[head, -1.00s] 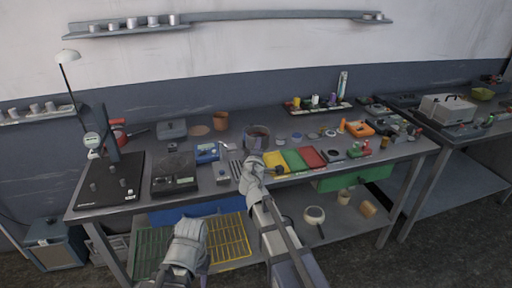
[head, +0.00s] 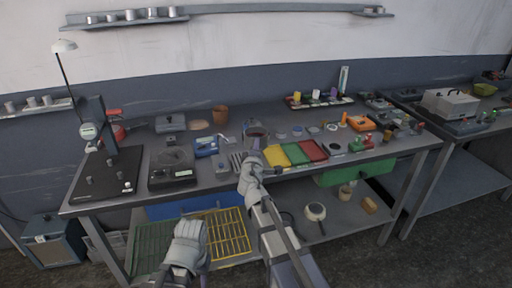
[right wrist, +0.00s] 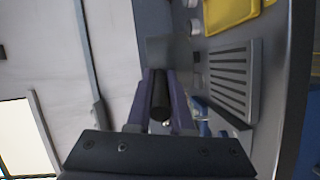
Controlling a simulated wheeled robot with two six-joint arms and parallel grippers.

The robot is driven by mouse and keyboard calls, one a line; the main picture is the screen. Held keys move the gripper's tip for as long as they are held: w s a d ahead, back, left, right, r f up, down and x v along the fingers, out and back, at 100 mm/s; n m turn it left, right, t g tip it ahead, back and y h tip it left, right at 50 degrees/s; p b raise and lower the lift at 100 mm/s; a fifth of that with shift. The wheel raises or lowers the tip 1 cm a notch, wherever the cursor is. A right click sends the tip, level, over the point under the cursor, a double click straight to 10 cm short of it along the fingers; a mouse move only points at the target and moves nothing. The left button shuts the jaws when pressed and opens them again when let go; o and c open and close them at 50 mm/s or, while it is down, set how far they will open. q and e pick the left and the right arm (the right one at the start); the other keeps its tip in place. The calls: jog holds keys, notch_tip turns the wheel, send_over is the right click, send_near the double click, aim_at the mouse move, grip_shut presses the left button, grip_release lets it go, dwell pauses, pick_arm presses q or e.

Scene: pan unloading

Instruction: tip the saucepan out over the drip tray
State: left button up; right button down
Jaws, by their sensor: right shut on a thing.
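The saucepan (head: 257,131) is a dark pot with a brownish inside, near the middle of the bench in the head view. My right gripper (head: 252,160) is in front of it. In the right wrist view the gripper's purple fingers (right wrist: 160,100) are shut on a dark handle (right wrist: 159,92); a grey face (right wrist: 170,50) shows beyond it. The drip tray (head: 237,161) is grey and slotted, beside the gripper; it also shows right of the fingers in the right wrist view (right wrist: 230,80). The pan's tilt is unclear. My left gripper (head: 178,275) is low, in front of the bench; its fingers are unclear.
Yellow (head: 276,156), green (head: 295,153) and red (head: 313,150) trays lie right of the saucepan. A blue device (head: 206,146) and a black scale (head: 172,170) stand to the left. Wire racks (head: 225,233) lie on the lower shelf.

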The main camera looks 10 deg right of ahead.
jog(key=shift+f+b, duration=0.45)
jog(key=shift+f, duration=0.2)
jog(key=shift+a+f, duration=0.1)
jog(key=shift+a, duration=0.05)
jog(key=n, duration=0.1)
jog(key=a+n+b, duration=0.1)
jog(key=n, duration=0.1)
jog(key=shift+w+a+f+h, duration=0.1)
jog(key=shift+w+a+h, duration=0.15)
jog(key=shift+h, duration=0.15)
jog(key=n, duration=0.2)
jog(key=a+n+b, duration=0.1)
jog(key=n, duration=0.1)
jog(key=shift+w+a+f+t, duration=0.1)
jog(key=shift+w+a+t, duration=0.05)
jog(key=shift+t, duration=0.15)
jog(key=n+b, duration=0.1)
jog(key=n, duration=0.2)
jog(key=a+n+b, duration=0.1)
jog(key=n, duration=0.1)
jog(key=shift+w+a+f+n+t, duration=0.2)
jog(key=shift+n+t, duration=0.1)
jog(key=shift+n, duration=0.1)
